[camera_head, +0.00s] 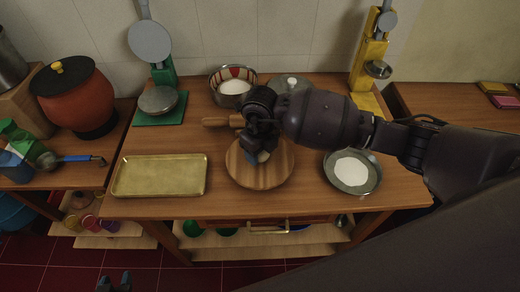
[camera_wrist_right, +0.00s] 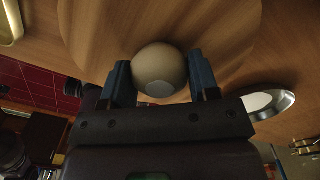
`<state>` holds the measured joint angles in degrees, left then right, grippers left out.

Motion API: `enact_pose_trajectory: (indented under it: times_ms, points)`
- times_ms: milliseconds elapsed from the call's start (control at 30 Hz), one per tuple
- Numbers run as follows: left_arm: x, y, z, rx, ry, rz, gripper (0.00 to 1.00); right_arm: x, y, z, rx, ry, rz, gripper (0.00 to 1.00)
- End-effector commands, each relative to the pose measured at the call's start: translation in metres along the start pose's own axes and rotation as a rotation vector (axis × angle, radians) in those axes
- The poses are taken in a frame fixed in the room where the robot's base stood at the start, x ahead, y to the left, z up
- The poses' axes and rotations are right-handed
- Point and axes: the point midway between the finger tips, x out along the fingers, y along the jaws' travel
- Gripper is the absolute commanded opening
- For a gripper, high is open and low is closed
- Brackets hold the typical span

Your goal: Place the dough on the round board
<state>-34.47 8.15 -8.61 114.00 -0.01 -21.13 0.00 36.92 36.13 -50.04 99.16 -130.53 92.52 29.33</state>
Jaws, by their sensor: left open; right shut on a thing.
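The dough is a pale, smooth ball (camera_wrist_right: 160,66) between the two blue fingers of my right gripper (camera_wrist_right: 161,78) in the right wrist view. In the head view only a small part of the dough (camera_head: 263,157) shows under my right gripper (camera_head: 257,154). My right gripper is shut on the dough, over the middle of the round wooden board (camera_head: 272,178). I cannot tell whether the dough touches the board. My left gripper (camera_head: 115,284) is open and empty at the bottom edge of the head view, low in front of the table.
A gold tray (camera_head: 160,176) lies left of the board, and a metal plate of white flour (camera_head: 352,173) is to its right. Behind are a rolling pin (camera_head: 218,122), a bowl (camera_head: 233,88), a green press (camera_head: 160,105) and a yellow press (camera_head: 371,60).

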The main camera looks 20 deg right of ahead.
Motion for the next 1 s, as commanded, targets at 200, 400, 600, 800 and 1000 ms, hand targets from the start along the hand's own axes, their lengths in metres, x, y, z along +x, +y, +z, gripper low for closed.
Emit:
enact_pose_trajectory:
  times_ms: [200, 400, 600, 800, 1000]
  points:
    - [0.001, 0.0, 0.002, 0.0, -0.002, 0.0, 0.43, 0.003, 0.0, 0.0, 0.0, 0.0, 0.0, 0.6]
    - [0.001, 0.0, 0.002, 0.0, -0.001, 0.0, 0.43, 0.003, 0.0, 0.0, 0.0, 0.0, 0.0, 0.81]
    - [0.0, 0.0, 0.001, 0.0, -0.001, 0.0, 0.43, 0.002, 0.0, 0.0, 0.0, -0.001, 0.0, 0.81]
    - [-0.001, 0.0, -0.002, 0.0, 0.003, 0.0, 0.43, -0.013, 0.0, 0.001, -0.002, -0.005, -0.001, 0.81]
    - [-0.002, -0.001, -0.006, 0.0, 0.006, -0.001, 0.43, -0.05, -0.001, 0.001, -0.002, -0.005, -0.002, 0.81]
